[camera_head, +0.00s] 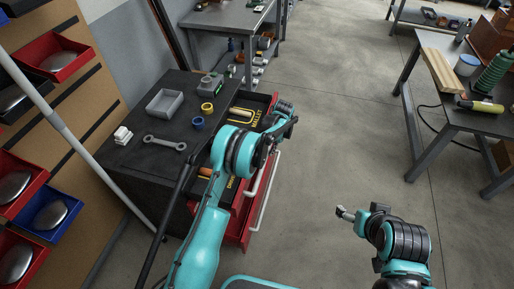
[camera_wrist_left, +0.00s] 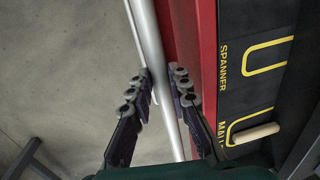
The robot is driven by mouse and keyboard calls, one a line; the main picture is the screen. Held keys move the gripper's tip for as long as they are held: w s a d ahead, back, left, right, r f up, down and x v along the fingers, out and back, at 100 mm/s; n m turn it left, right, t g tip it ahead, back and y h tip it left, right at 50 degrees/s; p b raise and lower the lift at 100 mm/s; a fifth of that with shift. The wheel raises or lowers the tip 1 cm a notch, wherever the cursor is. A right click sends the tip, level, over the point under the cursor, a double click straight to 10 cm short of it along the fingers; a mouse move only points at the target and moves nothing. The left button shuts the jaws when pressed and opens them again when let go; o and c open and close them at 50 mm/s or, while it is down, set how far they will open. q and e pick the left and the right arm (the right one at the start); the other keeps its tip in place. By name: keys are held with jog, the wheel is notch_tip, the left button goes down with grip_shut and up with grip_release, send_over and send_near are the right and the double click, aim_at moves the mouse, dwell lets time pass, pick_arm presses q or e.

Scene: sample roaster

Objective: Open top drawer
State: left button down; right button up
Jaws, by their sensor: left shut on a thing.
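The top drawer (camera_head: 257,117) of the dark tool cabinet (camera_head: 165,112) is pulled out. Its black insert with yellow outlines and lettering shows, partly hidden by my left arm. A wooden-handled tool (camera_wrist_left: 256,134) lies in it. My left gripper (camera_wrist_left: 163,86) is shut on the silver handle bar (camera_wrist_left: 151,40) along the red drawer front (camera_wrist_left: 193,45), with a finger on either side. In the head view the left gripper's fingers are mostly hidden by the wrist. My right gripper (camera_head: 349,213) is over bare floor, away from the cabinet; its jaws are too small to read.
On the cabinet top are a grey tray (camera_head: 165,103), a spanner (camera_head: 165,142), and yellow (camera_head: 207,108) and blue (camera_head: 197,123) rings. Red and blue bins hang on the left wall panel. A workbench (camera_head: 440,100) stands at right. The floor between is clear.

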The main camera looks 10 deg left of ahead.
pick_arm(q)
jog(key=d, duration=1.4)
jog(key=shift+s+d, duration=0.25)
jog(key=shift+d, duration=0.05)
jog(key=c, duration=1.4)
grip_release()
jog(key=r, duration=0.4)
jog(key=d+r, duration=0.1)
jog(key=r, duration=0.3)
jog(key=d+r, duration=0.1)
jog(key=r, duration=0.2)
jog(key=shift+d+r, duration=0.15)
jog(key=shift+r, duration=0.25)
